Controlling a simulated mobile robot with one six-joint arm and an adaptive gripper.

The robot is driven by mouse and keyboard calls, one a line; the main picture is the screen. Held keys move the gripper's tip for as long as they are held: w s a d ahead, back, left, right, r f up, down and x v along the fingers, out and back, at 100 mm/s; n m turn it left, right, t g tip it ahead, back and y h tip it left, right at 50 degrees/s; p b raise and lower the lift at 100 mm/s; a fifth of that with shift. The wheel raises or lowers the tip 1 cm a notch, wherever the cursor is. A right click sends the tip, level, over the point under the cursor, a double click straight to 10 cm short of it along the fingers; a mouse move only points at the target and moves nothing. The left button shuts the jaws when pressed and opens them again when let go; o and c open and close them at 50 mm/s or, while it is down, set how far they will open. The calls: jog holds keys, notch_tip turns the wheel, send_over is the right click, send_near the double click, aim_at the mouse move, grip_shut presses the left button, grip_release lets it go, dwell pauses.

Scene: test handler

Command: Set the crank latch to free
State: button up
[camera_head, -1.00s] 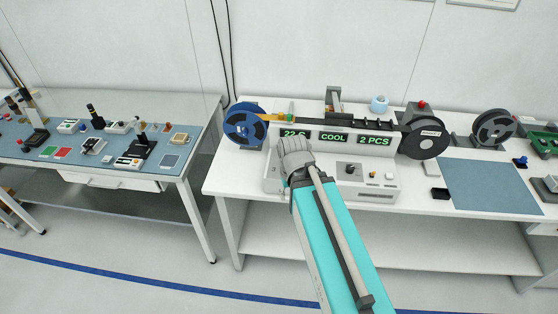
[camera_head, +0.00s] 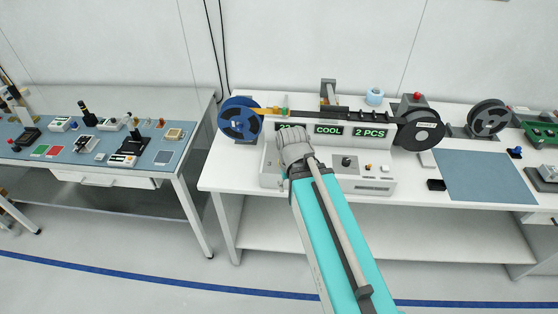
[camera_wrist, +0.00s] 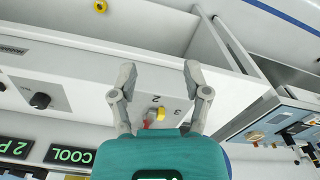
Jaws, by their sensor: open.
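My gripper (camera_wrist: 158,85) shows in the wrist view with its two fingers spread apart and nothing between the tips. Beyond and between the fingers is a grey panel marked with the digits 2 and 3. I cannot tell for sure whether these are the crank latch. In the head view my arm covers the left part of the machine, and the fingers are hidden there.
The machine has a COOL display (camera_head: 328,129), a black knob (camera_head: 347,161), a blue reel (camera_head: 240,120) and a dark reel (camera_head: 420,130). A blue mat (camera_head: 490,175) lies at right. A second bench (camera_head: 100,150) with several small devices stands left.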

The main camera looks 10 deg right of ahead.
jog(key=w+r+n+p, duration=0.4)
jog(key=w+n, duration=0.3)
jog(key=w, duration=0.1)
jog(key=w+r+n+p, duration=0.4)
jog(key=w+n, duration=0.3)
jog(key=w, duration=0.1)
jog(key=shift+w+d, duration=0.2)
jog(key=shift+d, duration=0.15)
notch_tip(320, 180, down, 14)
jog(key=b, duration=1.3)
jog(key=shift+r, duration=0.2)
jog(key=shift+b, duration=0.3)
jog(key=shift+c, duration=0.2)
grip_shut()
